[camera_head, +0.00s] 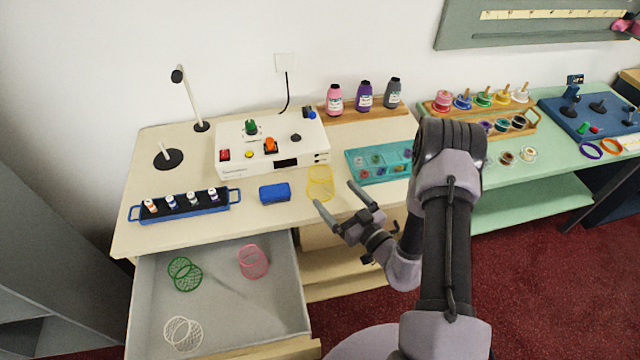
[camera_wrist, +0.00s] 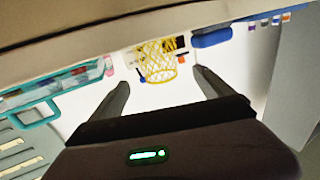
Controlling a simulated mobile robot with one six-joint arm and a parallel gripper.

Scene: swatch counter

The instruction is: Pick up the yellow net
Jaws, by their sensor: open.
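The yellow net (camera_head: 320,183) is a small open-mesh basket shape on the cream counter, right of the blue block and in front of the white control box. In the wrist view the yellow net (camera_wrist: 158,62) shows beyond and between my two fingers. My gripper (camera_head: 338,200) is open and empty, its fingers pointing toward the net from the front right. In the wrist view my gripper (camera_wrist: 162,82) has its fingers well apart. The net does not appear to be held.
A blue block (camera_head: 274,193) lies left of the net, and a teal tray (camera_head: 372,177) lies to its right. The white control box (camera_head: 230,165) stands behind. An open drawer (camera_head: 215,320) below holds green (camera_head: 185,274), pink (camera_head: 253,261) and white (camera_head: 183,333) nets.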

